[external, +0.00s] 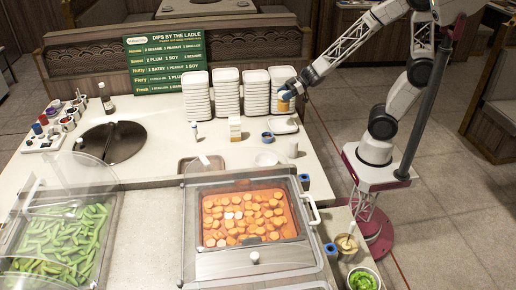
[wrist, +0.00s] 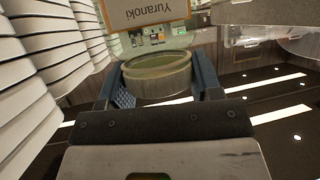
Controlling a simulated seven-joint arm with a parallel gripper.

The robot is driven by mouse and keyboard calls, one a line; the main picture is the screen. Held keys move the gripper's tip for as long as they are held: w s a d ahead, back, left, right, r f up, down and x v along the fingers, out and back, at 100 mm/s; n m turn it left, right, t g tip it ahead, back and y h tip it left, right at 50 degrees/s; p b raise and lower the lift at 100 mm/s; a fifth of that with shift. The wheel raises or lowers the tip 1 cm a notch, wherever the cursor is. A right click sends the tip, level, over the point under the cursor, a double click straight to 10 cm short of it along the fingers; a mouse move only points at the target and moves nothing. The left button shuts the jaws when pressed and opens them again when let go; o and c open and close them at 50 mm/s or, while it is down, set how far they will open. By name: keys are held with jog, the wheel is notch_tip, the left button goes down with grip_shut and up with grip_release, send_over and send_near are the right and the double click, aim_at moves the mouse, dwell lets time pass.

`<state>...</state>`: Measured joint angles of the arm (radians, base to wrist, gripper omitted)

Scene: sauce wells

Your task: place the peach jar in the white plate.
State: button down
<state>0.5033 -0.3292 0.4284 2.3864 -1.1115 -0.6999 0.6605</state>
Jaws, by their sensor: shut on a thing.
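My gripper (external: 286,95) is shut on the peach jar (external: 284,105), a small jar with an orange-tan side, and holds it in the air beside the rightmost stack of white dishes. In the wrist view the round jar (wrist: 158,82) sits between the two blue fingers of my gripper (wrist: 160,88). A flat white plate (external: 283,125) lies on the counter below the held jar, apart from it. A smaller round white dish (external: 266,158) lies nearer the food trays. I cannot tell which of these two the task means.
Several tall stacks of white dishes (external: 256,92) stand just left of my gripper and close at left in the wrist view (wrist: 45,70). The counter's right edge is close.

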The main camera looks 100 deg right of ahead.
aim_at(283, 106)
jog(key=shift+f, duration=1.4)
jog(key=shift+f, duration=2.2)
jog(key=shift+f, duration=0.1)
jog(key=shift+f, duration=1.7)
jog(key=shift+f, duration=0.1)
jog(key=shift+c, duration=1.5)
grip_release()
